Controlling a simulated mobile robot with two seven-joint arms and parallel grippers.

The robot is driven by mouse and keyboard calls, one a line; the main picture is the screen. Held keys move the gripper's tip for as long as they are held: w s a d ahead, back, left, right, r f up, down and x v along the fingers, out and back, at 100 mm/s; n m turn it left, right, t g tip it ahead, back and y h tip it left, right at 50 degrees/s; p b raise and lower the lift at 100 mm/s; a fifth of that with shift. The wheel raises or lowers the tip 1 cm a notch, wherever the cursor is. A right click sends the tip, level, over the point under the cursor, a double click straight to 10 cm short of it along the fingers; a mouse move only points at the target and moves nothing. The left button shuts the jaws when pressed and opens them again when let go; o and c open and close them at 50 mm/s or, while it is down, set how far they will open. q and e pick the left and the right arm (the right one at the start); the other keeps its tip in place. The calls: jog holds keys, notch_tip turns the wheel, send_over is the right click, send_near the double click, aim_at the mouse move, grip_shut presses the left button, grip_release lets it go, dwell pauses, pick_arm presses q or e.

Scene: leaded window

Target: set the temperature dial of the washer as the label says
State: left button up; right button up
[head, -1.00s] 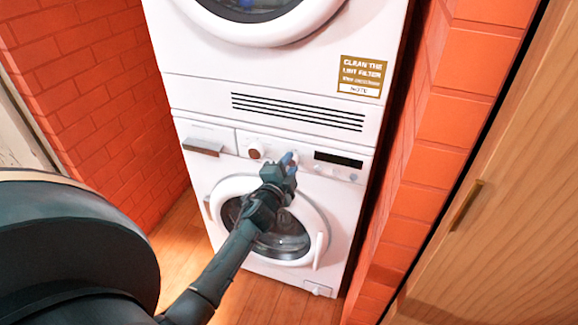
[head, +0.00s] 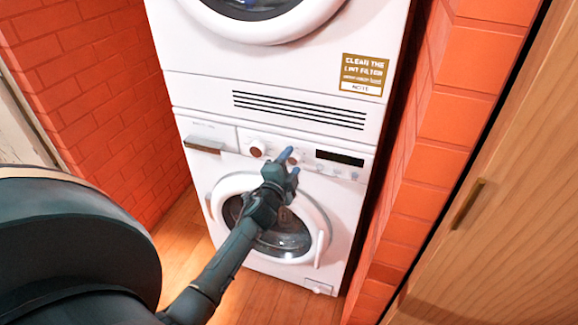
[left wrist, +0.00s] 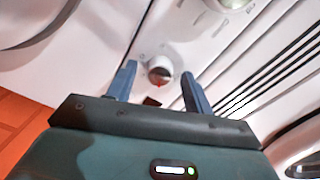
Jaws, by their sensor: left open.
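The white washer (head: 230,178) is the lower machine of a stack. Its panel has a left dial (head: 256,150) and a second dial (head: 295,155) nearer the dark display, partly covered by my gripper. My left gripper (head: 289,163) is open in front of the second dial. In the left wrist view a round dial (left wrist: 160,72) with a reddish-brown face shows between the two spread blue fingers (left wrist: 157,84); I cannot tell whether they touch it. Dial markings are too small to read. My right gripper is not in view.
A gold label (head: 363,74) on the upper machine reads "CLEAN THE LINT FILTER"; its small print is unclear. The washer's round door (head: 222,190) lies below the panel. Brick walls (head: 95,85) flank the stack, and a wooden door (head: 510,190) stands at right.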

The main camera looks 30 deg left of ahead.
pick_arm(q)
jog(key=v, duration=1.3)
